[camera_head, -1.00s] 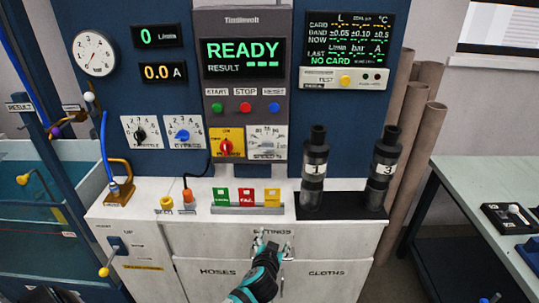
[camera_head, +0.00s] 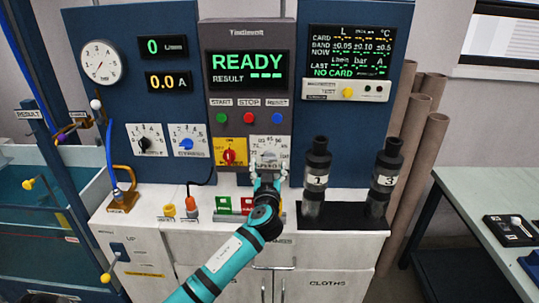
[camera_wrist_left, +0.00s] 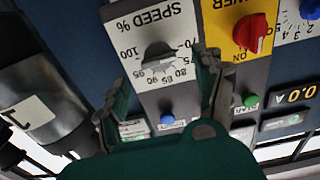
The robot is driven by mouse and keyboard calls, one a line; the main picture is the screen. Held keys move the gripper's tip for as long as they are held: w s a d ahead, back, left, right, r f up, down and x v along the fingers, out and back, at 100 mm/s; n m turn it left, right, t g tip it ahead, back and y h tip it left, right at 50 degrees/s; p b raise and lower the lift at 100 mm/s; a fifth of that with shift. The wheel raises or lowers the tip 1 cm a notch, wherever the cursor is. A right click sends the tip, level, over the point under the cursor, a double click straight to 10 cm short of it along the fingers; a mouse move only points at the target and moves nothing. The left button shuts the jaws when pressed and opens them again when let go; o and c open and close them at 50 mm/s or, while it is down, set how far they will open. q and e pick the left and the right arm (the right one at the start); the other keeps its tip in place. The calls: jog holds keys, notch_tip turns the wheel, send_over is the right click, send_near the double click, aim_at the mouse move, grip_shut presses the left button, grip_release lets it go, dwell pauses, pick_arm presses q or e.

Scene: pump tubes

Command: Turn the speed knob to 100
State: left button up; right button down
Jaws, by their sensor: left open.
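The grey speed knob (camera_wrist_left: 158,55) sits on a white dial plate (camera_wrist_left: 133,25) marked "SPEED %", shown upside down in the left wrist view. Printed numbers from 70 to 100 ring it; I cannot tell which one it points at. In the head view the dial plate (camera_head: 268,146) is at the right of the lower console, its lower part behind my fingers. My left gripper (camera_head: 268,172) is open just in front of the knob. In the left wrist view the fingers (camera_wrist_left: 168,85) stand apart on both sides below the knob, with no clear contact.
The red power switch (camera_head: 229,156) on its yellow plate is close left of the dial. Start, stop and reset buttons (camera_head: 249,117) are above. Two dark pump tubes (camera_head: 316,165) stand to the right. The display (camera_head: 247,64) reads READY.

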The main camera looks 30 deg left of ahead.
aim_at(269, 159)
pick_arm(q)
jog(key=x, duration=0.5)
jog(key=shift+w+a+p, duration=0.15)
jog(key=shift+w+p, duration=0.2)
jog(key=shift+w, duration=0.05)
jog(key=c, duration=1.2)
